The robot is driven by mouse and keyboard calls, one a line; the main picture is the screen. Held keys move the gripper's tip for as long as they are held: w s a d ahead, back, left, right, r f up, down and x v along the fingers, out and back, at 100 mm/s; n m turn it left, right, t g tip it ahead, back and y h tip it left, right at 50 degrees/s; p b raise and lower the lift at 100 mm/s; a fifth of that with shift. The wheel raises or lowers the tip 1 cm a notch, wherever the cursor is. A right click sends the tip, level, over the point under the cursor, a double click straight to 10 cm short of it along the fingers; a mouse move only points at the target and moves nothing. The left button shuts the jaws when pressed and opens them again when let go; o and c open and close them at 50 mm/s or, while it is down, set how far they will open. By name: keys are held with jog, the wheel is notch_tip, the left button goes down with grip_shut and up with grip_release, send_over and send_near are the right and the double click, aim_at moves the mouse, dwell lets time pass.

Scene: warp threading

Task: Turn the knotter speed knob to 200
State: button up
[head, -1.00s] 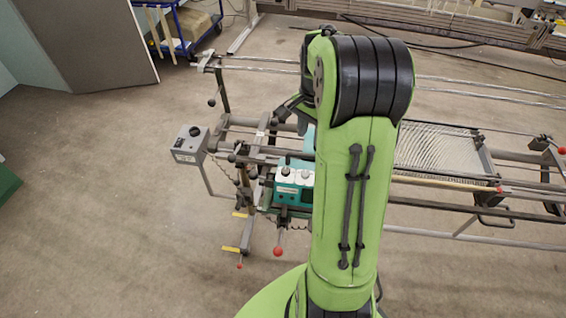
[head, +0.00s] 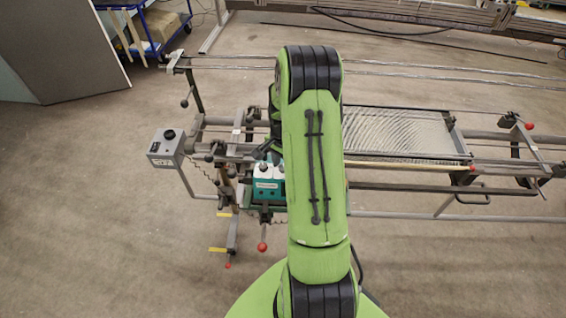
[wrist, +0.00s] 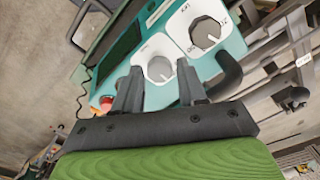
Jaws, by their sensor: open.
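The knotter is a teal unit (head: 268,187) with white control plates, left of my arm in the head view. In the wrist view its teal housing (wrist: 128,44) carries two grey knobs on white plates. One knob (wrist: 205,33) is nearer the top and farther from my fingers. The other knob (wrist: 160,68) shows between my fingertips. Which one sets speed, and the scale numbers, I cannot read. My gripper (wrist: 160,80) is open, with one finger on each side of the lower knob in the picture; contact cannot be told. The gripper is hidden behind my arm in the head view.
A grey control box (head: 165,148) with a dark knob stands at the frame's left end. A red-ball lever (head: 262,246) sticks out below the knotter. Rails and the thread sheet (head: 395,132) extend right. The floor at left is clear.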

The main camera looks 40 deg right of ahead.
jog(key=shift+c, duration=0.3)
grip_shut()
jog(key=shift+n, duration=0.3)
jog(key=n+b, duration=0.2)
jog(key=n, duration=0.1)
jog(key=shift+f+n, duration=0.1)
jog(key=shift+n, duration=0.2)
jog(key=n+b, duration=0.2)
jog(key=n, duration=0.3)
jog(key=shift+n, duration=0.3)
jog(key=shift+o, duration=0.3)
grip_release()
